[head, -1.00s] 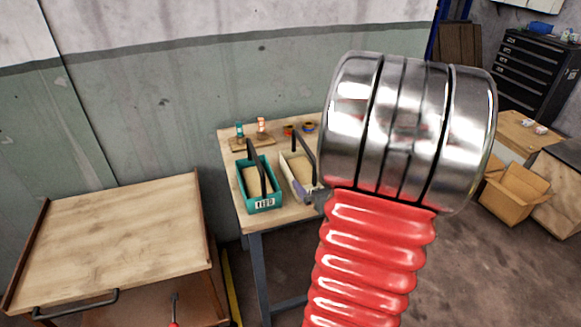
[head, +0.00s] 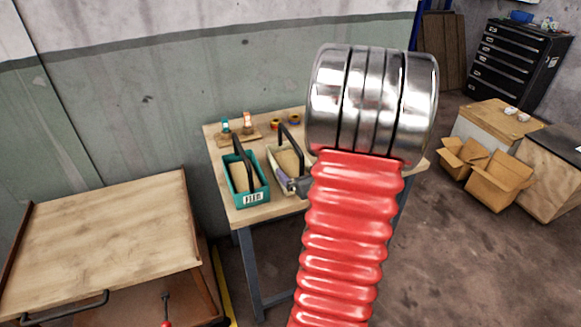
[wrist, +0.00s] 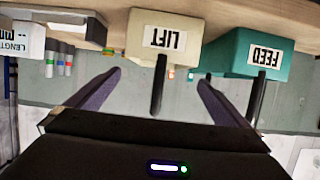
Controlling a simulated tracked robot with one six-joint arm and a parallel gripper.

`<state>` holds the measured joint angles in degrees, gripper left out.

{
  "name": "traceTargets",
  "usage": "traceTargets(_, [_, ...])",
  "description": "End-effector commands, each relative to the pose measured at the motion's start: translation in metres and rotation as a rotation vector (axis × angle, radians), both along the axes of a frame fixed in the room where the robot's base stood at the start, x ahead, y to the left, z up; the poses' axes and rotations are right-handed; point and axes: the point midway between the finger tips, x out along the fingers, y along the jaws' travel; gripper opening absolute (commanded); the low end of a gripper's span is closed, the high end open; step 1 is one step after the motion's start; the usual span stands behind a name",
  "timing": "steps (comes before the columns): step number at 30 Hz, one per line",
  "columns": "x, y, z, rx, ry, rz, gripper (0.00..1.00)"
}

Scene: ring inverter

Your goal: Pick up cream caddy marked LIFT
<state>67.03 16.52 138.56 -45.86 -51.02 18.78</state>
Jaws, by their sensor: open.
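The cream caddy (head: 283,158) stands on the workbench, right of a teal caddy, its dark handle arched above it. My arm hides part of its right side. In the wrist view the cream caddy (wrist: 203,30) is upside down, its LIFT label facing me. Its dark handle hangs down the picture between the two purple-grey fingers of my gripper (wrist: 160,84). The fingers are open and spread to either side of the handle, with gaps showing. In the head view only a bit of the gripper shows beside the caddy's front.
The teal caddy (head: 248,199) marked FEED stands close beside the cream one. Small coloured items stand on a wooden board (head: 240,140) behind, near two rolls (head: 293,119). A wooden-topped cart (head: 100,240) is at left. Cardboard boxes (head: 495,182) are at right.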

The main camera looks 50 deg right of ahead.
Motion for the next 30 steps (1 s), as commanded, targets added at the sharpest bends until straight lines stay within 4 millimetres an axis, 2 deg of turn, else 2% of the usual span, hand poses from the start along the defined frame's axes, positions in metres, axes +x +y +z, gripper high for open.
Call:
traceTargets(8, [0.024, -0.014, -0.011, 0.001, 0.001, 0.001, 1.00])
traceTargets(22, [0.028, -0.018, -0.013, 0.000, 0.001, -0.001, 1.00])
traceTargets(30, [0.046, -0.030, -0.026, 0.002, 0.001, 0.000, 1.00])
